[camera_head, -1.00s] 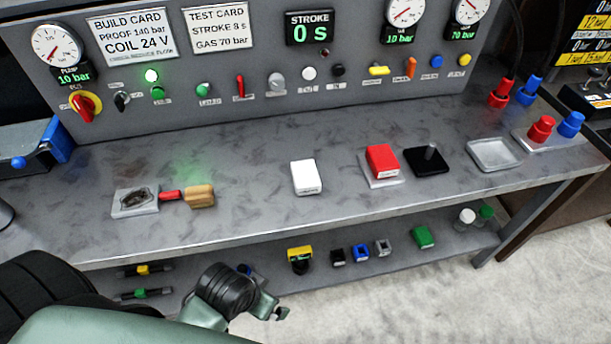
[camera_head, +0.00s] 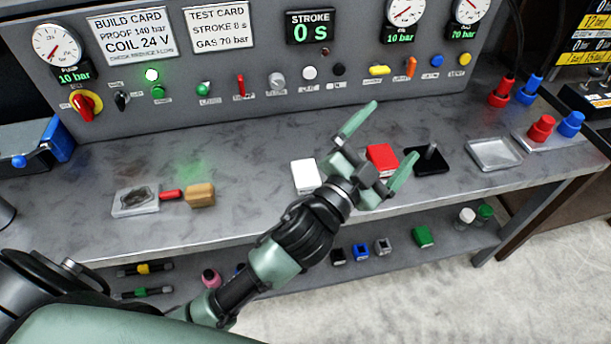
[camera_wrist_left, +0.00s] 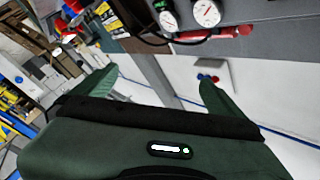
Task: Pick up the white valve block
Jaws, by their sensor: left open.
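The white valve block (camera_head: 304,175) stands on the grey bench top near its middle, with its lower right part hidden behind my left wrist. My left gripper (camera_head: 388,142) is open and empty, raised above the bench. Its fingers are spread to the right of the white block and in front of the red block (camera_head: 381,157). In the left wrist view the two green fingers (camera_wrist_left: 160,92) are wide apart with nothing between them, and the white block does not show. My right gripper is not in view.
A black plate with a peg (camera_head: 432,158) and an empty grey tray (camera_head: 494,153) lie right of the red block. The control panel (camera_head: 270,100) rises behind. Small blocks stand on the lower shelf.

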